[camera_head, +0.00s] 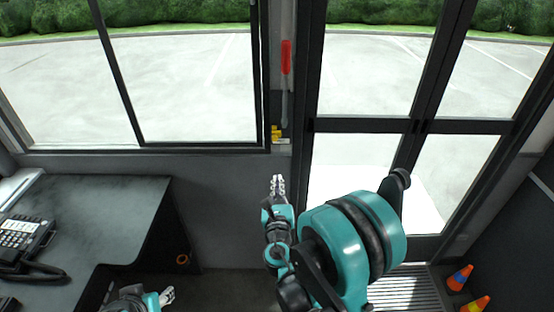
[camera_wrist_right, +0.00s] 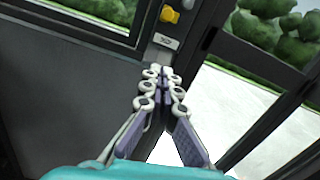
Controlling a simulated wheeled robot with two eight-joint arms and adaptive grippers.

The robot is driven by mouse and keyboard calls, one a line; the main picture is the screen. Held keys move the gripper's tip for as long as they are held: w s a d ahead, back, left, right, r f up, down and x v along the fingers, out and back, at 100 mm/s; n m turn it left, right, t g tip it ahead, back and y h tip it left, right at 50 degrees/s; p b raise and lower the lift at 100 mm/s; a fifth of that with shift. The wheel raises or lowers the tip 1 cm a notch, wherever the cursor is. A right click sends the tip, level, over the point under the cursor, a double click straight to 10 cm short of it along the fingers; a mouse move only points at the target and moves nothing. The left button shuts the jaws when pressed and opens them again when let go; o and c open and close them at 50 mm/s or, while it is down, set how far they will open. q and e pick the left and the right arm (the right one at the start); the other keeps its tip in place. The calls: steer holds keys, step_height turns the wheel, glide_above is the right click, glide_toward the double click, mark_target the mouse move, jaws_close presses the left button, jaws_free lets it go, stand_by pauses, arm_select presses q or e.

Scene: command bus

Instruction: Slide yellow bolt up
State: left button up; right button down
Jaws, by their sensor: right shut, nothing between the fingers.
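The yellow bolt (camera_head: 276,132) sits on the dark post between the window and the glass door. It also shows in the right wrist view (camera_wrist_right: 170,15), near the top, beyond my fingertips, with a small light plate just below it. My right gripper (camera_head: 277,180) is below the bolt in the head view, apart from it. In the right wrist view my right gripper (camera_wrist_right: 163,70) has its fingers together with nothing between them. My left gripper (camera_head: 167,296) is at the bottom edge, partly in view; its finger opening is too small to tell.
A red-handled lever (camera_head: 286,58) is on the post above the bolt. A dark desk (camera_head: 110,205) with a telephone (camera_head: 25,238) is on the left. The glass door (camera_head: 370,165) is to the right. Orange-and-blue cones (camera_head: 460,278) stand at the lower right.

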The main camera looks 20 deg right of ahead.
steer(key=shift+w, duration=0.1)
glide_toward(276, 134)
steer(key=w+d+f, duration=0.1)
steer(key=w+f, duration=0.2)
steer(key=w, duration=0.2)
steer(key=shift+s+d+r, duration=0.1)
steer(key=shift+s+r, duration=0.05)
steer(key=shift+r, duration=0.05)
stand_by(0.5)
